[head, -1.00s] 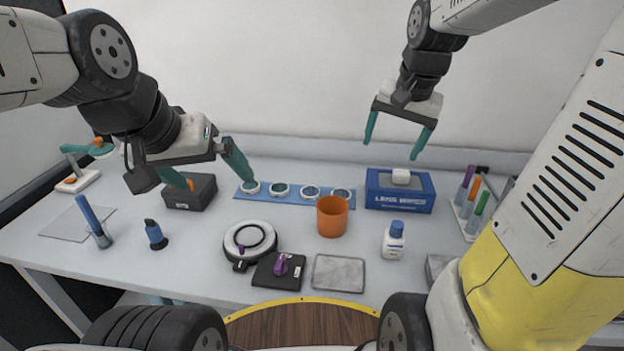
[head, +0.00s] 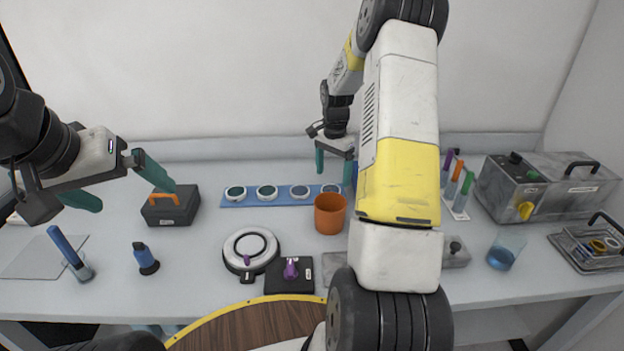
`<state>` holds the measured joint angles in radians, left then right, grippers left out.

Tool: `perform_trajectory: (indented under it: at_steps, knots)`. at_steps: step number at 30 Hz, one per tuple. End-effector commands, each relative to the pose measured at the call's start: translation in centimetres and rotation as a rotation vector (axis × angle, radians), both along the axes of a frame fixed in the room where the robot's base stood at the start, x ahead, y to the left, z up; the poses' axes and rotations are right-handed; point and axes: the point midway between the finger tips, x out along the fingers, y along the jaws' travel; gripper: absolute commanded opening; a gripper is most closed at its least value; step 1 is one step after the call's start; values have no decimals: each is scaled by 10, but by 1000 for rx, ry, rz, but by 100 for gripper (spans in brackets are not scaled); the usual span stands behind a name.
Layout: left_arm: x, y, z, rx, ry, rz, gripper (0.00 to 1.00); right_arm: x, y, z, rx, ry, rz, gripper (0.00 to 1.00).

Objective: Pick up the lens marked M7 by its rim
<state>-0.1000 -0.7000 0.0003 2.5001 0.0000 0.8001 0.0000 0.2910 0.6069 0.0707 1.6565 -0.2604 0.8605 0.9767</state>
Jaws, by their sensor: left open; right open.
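Several round lenses with white rims stand in a row on a blue strip (head: 252,201) at the back of the table. From left they are a first lens (head: 236,193), a second lens (head: 267,192), a third lens (head: 299,192) and a rightmost lens (head: 331,188). Their markings are too small to read, so I cannot tell which is M7. My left gripper (head: 130,196) is open and empty, left of the strip near the black box. My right gripper (head: 334,172) is open, just above the strip's right end, near the rightmost lens.
An orange cup (head: 330,213) stands in front of the strip's right end. A black box with an orange handle (head: 171,206) is left of the strip. A white round device (head: 250,251) and a black block with a purple knob (head: 289,275) stand in front. My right arm hides the table right of centre.

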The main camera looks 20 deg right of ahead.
Motion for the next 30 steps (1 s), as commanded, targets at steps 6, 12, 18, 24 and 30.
perform_trajectory:
  at_steps: [6,12,18,24,30]
  knots:
    - [0,0,0,0,0,0,100,1,5,-27,2,1,2,83]
    - [0,0,0,0,0,0,100,2,4,-49,1,-1,2,83]
    - [0,0,0,0,0,0,100,2,5,-49,0,-2,2,81]
    - [0,0,0,0,0,0,100,2,5,-49,0,-2,2,42]
    - [0,0,0,0,0,0,100,2,5,-48,0,-2,2,14]
